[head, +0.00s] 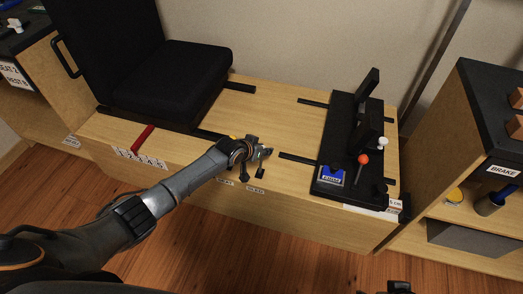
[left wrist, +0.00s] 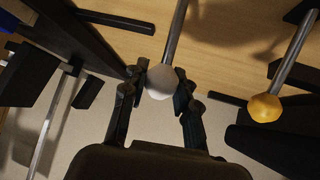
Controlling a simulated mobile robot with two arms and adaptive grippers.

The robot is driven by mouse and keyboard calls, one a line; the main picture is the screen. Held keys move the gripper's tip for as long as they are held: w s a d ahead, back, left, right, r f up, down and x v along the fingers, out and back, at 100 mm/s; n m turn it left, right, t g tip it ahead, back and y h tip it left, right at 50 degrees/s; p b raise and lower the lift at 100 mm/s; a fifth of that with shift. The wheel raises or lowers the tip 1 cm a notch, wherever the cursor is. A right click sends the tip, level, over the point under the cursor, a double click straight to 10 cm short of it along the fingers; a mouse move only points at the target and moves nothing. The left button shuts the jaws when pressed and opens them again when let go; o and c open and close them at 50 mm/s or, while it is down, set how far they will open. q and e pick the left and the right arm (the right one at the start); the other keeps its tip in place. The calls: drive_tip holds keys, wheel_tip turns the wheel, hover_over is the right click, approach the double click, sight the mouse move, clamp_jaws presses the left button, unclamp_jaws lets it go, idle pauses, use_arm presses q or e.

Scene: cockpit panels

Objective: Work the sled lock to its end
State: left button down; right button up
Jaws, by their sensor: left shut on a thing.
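My left gripper (head: 264,152) reaches over the front edge of the wooden bench. In the left wrist view its two fingers (left wrist: 158,92) are shut on a pale ball knob (left wrist: 160,80) at the end of a metal rod. A second rod with a yellow knob (left wrist: 264,107) stands to its right, apart from the fingers; that yellow knob shows just behind the gripper in the head view (head: 232,137). The gripper hides the pale knob in the head view. Small labels (head: 256,190) sit on the bench front below, too small to read surely. A dark part of my right gripper (head: 399,287) shows at the bottom edge.
A black seat (head: 180,75) stands on the bench at left. A shelf unit marked BRAKE (head: 503,171) is farther right.

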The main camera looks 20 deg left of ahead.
use_arm(q)
drive_tip(key=shift+w+f+g+b, duration=0.25)
drive_tip(key=shift+w+g+b, duration=0.1)
drive_tip(key=shift+w+g, duration=0.2)
drive_tip(key=shift+w+f, duration=0.15)
drive_tip(key=shift+w, duration=0.05)
drive_tip(key=shift+w+b, duration=0.2)
drive_tip(key=shift+b, duration=0.1)
drive_tip(key=shift+w, duration=0.2)
drive_tip(key=c, duration=1)
unclamp_jaws()
drive_tip(key=shift+f, duration=0.1)
drive_tip(key=shift+s, duration=0.1)
